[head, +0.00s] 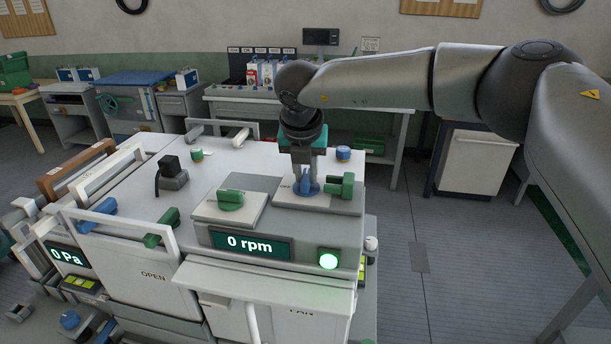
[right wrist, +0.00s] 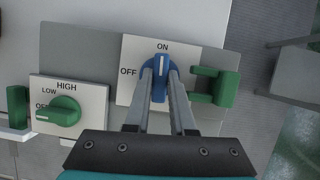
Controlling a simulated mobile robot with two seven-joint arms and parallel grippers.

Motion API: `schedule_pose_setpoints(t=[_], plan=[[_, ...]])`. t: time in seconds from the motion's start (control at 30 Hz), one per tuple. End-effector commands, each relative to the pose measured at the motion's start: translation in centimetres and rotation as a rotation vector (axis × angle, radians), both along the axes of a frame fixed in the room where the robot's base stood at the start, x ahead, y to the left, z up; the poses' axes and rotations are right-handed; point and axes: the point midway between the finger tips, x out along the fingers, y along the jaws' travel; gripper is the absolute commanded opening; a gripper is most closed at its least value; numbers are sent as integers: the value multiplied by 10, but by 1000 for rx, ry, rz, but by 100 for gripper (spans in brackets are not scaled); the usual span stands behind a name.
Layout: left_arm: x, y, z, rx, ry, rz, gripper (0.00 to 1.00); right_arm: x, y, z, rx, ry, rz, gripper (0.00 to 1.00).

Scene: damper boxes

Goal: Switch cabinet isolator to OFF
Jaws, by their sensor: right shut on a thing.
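The cabinet isolator is a blue knob (head: 307,186) on a pale plate on top of the cabinet (head: 225,165). In the right wrist view the blue knob (right wrist: 160,64) has its white mark pointing up at the ON label; OFF is printed to its left. My right gripper (head: 306,178) reaches down from above and is shut on the knob. Its two fingers (right wrist: 160,88) close on either side of the knob in the right wrist view. My left gripper is not in view.
A green handle (head: 342,186) stands close right of the isolator. A green selector knob (head: 231,200) sits on the left plate, its mark at OFF in the wrist view. The display (head: 250,244) reads 0 rpm; a green lamp (head: 328,261) is lit.

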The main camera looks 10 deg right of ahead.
Motion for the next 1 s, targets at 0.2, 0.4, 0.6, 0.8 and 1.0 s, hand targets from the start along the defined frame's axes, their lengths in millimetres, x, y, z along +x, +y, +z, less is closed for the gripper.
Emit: schedule_pose_setpoints(t=[0.2,0.4,0.6,0.8,1.0], plan=[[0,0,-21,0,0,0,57,0,-2,-3,3,-3,150,0],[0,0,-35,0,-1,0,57,0,-3,-2,4,-3,336,0],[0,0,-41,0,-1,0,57,0,-4,-1,4,-2,526,0],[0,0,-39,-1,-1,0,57,1,-5,1,4,-2,715,0],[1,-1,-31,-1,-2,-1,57,1,-6,2,5,-2,904,0]])
